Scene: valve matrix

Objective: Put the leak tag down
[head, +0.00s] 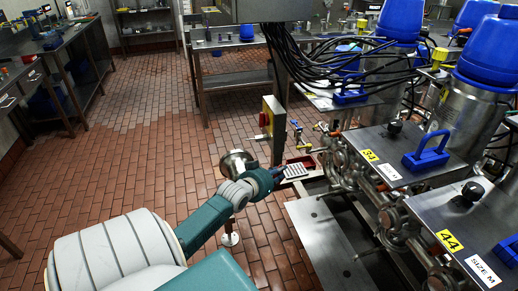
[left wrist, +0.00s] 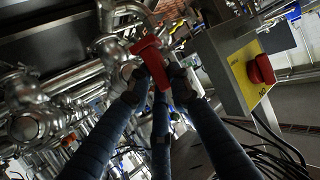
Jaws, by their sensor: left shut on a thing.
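The leak tag (left wrist: 150,60) is a flat red piece in the left wrist view, held near the tips of dark fingers. My left gripper (left wrist: 155,82) is shut on it. In the head view my left gripper (head: 282,173) is at the end of the teal and white arm, beside a pale ribbed piece (head: 296,171). The tag cannot be made out for sure in the head view. My right gripper is not in view.
Steel valves and pipes (head: 345,165) crowd the right. Tiled floor on the left is open.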

